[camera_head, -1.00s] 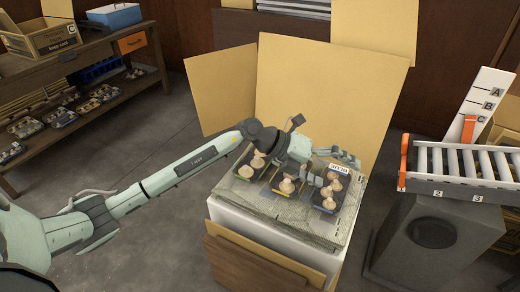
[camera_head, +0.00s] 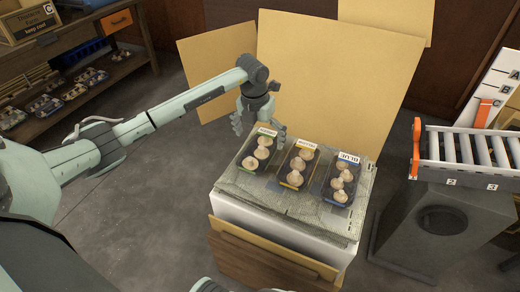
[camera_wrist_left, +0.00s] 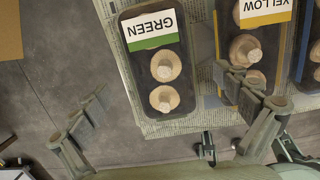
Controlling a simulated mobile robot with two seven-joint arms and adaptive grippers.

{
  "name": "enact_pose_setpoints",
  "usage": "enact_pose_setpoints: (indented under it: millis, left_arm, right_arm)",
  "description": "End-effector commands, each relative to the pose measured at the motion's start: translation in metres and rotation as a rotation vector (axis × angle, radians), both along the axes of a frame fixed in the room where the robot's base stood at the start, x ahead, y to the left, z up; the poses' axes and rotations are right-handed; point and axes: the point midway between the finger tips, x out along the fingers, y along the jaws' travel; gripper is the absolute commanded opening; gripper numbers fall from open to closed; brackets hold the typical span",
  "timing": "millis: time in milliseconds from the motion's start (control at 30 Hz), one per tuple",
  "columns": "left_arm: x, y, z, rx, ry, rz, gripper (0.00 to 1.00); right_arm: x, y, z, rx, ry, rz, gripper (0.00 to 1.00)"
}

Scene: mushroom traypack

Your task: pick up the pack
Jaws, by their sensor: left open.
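Three dark packs of pale mushrooms lie side by side on a newspaper-covered stand. The green-labelled pack (camera_head: 258,150) is on the left, the yellow-labelled pack (camera_head: 298,165) in the middle and the blue-labelled pack (camera_head: 342,180) on the right. My left gripper (camera_head: 260,124) is open and empty, just behind and above the green pack. In the left wrist view, the green pack (camera_wrist_left: 158,64) shows between the spread fingers of the left gripper (camera_wrist_left: 167,88); the right-hand finger overlaps the yellow pack (camera_wrist_left: 252,50). My right gripper is not seen.
Newspaper (camera_head: 290,208) covers the stand top. Tall cardboard flaps (camera_head: 330,80) rise behind it. A roller conveyor (camera_head: 470,150) stands at the right, with a lettered white board (camera_head: 492,92). A shelf (camera_head: 90,95) with more packs stands at the back left.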

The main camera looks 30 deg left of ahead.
Motion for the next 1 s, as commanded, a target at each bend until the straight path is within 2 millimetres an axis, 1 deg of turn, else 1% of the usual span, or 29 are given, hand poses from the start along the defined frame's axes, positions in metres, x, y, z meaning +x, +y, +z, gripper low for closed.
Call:
enact_pose_setpoints:
  millis: [100, 200, 300, 467, 567, 900, 1000]
  left_arm:
    - [-0.002, -0.001, -0.019, -0.001, 0.005, 0.001, 1.0]
    - [0.001, -0.001, -0.034, -0.002, 0.003, 0.001, 1.0]
    - [0.002, 0.0, -0.04, -0.001, 0.002, 0.0, 1.0]
    - [0.002, 0.0, -0.04, -0.001, 0.001, 0.0, 1.0]
    - [0.002, 0.0, -0.04, -0.001, 0.001, 0.0, 0.9]
    - [0.002, 0.0, -0.04, -0.001, 0.001, 0.0, 0.48]
    - [0.002, 0.0, -0.04, -0.001, 0.0, 0.0, 0.48]
  right_arm:
    - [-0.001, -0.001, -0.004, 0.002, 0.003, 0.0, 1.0]
    - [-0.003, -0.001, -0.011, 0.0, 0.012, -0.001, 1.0]
    - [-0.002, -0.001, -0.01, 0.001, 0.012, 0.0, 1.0]
    - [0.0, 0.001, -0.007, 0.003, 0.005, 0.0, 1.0]
    - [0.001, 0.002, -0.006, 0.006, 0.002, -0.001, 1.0]
    - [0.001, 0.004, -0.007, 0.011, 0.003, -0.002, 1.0]
    - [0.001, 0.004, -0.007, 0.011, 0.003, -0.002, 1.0]
